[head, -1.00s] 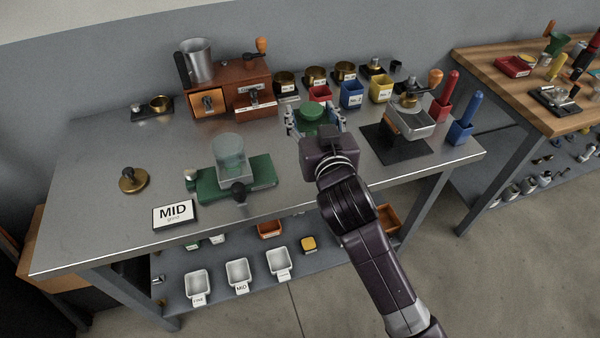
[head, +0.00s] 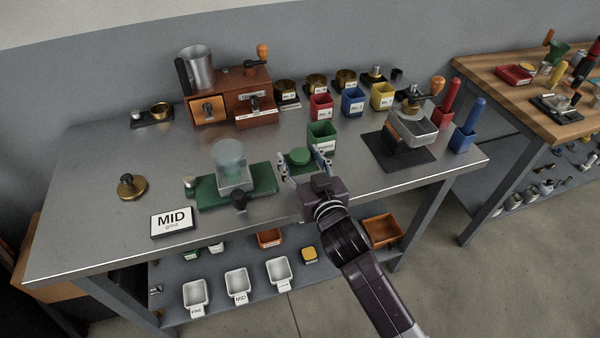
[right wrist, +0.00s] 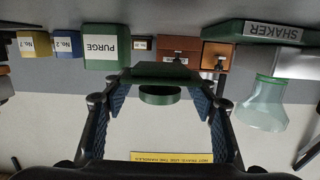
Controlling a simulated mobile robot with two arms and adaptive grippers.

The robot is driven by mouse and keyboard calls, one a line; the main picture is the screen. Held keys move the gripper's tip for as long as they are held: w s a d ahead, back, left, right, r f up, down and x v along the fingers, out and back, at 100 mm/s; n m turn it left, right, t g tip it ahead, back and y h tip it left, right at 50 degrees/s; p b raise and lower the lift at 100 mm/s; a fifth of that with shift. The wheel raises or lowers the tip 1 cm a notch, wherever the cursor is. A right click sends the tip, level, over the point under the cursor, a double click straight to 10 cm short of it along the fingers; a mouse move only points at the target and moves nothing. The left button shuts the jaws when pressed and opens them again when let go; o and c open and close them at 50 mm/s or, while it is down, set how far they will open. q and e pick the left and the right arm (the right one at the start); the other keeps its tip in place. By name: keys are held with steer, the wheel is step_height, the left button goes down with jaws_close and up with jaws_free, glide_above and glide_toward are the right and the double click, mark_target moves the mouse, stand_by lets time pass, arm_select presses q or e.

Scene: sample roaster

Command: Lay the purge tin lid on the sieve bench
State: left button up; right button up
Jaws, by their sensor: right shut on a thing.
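The green purge tin lid (head: 300,156) is between the fingers of my right gripper (head: 303,163), which is shut on it. It is over the grey metal bench (head: 110,235), in front of the open green purge tin (head: 321,135); I cannot tell whether it touches the bench top. The right wrist view shows the lid (right wrist: 160,95) between the fingers, with the tin labelled PURGE (right wrist: 106,45) beyond, upside down in that picture. My left gripper is not in view.
The green shaker (head: 236,185) with its clear cup stands left of the lid. A dark mat (head: 400,158) with a metal tray lies to the right. Red, blue and yellow tins (head: 352,101) stand behind. Bare bench top shows between shaker and mat.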

mark_target(300, 179)
steer(key=shift+f+b, duration=0.3)
steer(key=shift+f, duration=2.1)
steer(key=o, duration=0.9)
steer(key=shift+c, duration=0.2)
steer(key=shift+s, duration=0.1)
steer(key=v, duration=1.2)
